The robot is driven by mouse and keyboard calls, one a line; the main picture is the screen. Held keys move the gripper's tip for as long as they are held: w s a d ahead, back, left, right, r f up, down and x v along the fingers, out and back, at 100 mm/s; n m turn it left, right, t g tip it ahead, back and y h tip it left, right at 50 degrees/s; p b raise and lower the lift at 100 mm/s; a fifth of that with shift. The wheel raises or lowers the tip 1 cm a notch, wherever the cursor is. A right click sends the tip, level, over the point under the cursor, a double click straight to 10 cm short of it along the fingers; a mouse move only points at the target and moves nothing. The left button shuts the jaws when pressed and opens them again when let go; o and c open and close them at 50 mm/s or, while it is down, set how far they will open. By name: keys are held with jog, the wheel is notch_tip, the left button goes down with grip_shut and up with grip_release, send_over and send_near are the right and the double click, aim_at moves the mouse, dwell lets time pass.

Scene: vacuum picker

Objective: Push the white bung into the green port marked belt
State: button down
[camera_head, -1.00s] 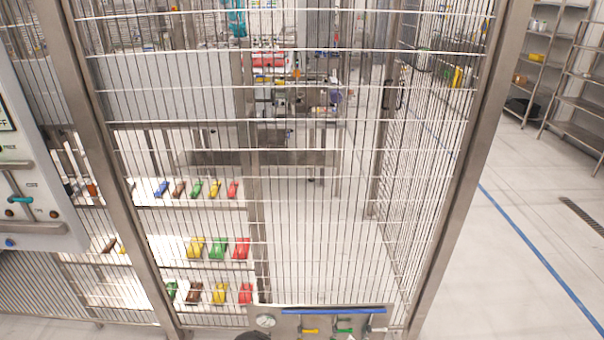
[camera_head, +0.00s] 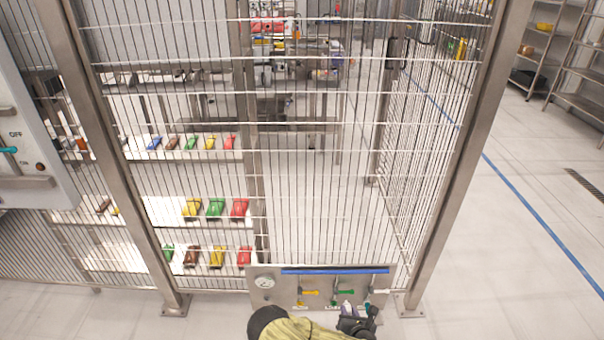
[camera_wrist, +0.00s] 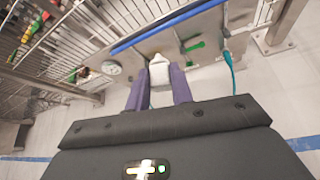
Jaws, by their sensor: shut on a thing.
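A white bung (camera_wrist: 160,72) is clamped between the two purple fingers of my gripper (camera_wrist: 160,82) in the wrist view. The bung points up towards the steel valve panel (camera_wrist: 208,28). In the head view my gripper (camera_head: 348,311) is at the lower edge of the panel (camera_head: 322,280), below the green valve handle (camera_head: 344,293). That green handle also shows in the wrist view (camera_wrist: 193,47), to the right of the bung. I cannot make out the green port or its belt label. I cannot tell whether the bung touches the panel.
The panel carries a round gauge (camera_head: 265,282), a blue bar (camera_head: 334,271), a yellow handle (camera_head: 309,292) and a white handle (camera_head: 379,291). A teal hose (camera_wrist: 229,66) hangs right of the green handle. A wire fence (camera_head: 320,180) stands behind, with coloured parts on shelves beyond it.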

jog(key=w+f+m+y+b, duration=0.1)
jog(key=w+f+b, duration=0.4)
jog(key=f+b, duration=0.75)
jog(key=w+f+m+y+b, duration=0.15)
jog(key=w+f+b, duration=0.25)
jog(key=f+b, duration=0.8)
jog(key=w+f+m+y+b, duration=0.1)
jog(key=w+f+b, duration=0.4)
jog(key=f+b, duration=0.7)
jog(key=shift+t, duration=0.4)
jog(key=w, duration=0.2)
jog(key=w+f+b, duration=0.1)
jog(key=w, duration=0.1)
jog(key=w+b, duration=0.1)
jog(key=shift+w+d+f, duration=0.15)
jog(key=shift+w+d, duration=0.2)
jog(key=shift+w, duration=0.05)
jog(key=c, duration=2)
grip_release()
grip_shut()
jog(key=shift+w+b, duration=1.15)
jog(key=shift+w, duration=0.05)
jog(key=o, duration=0.9)
grip_release()
jog(key=shift+c, duration=0.2)
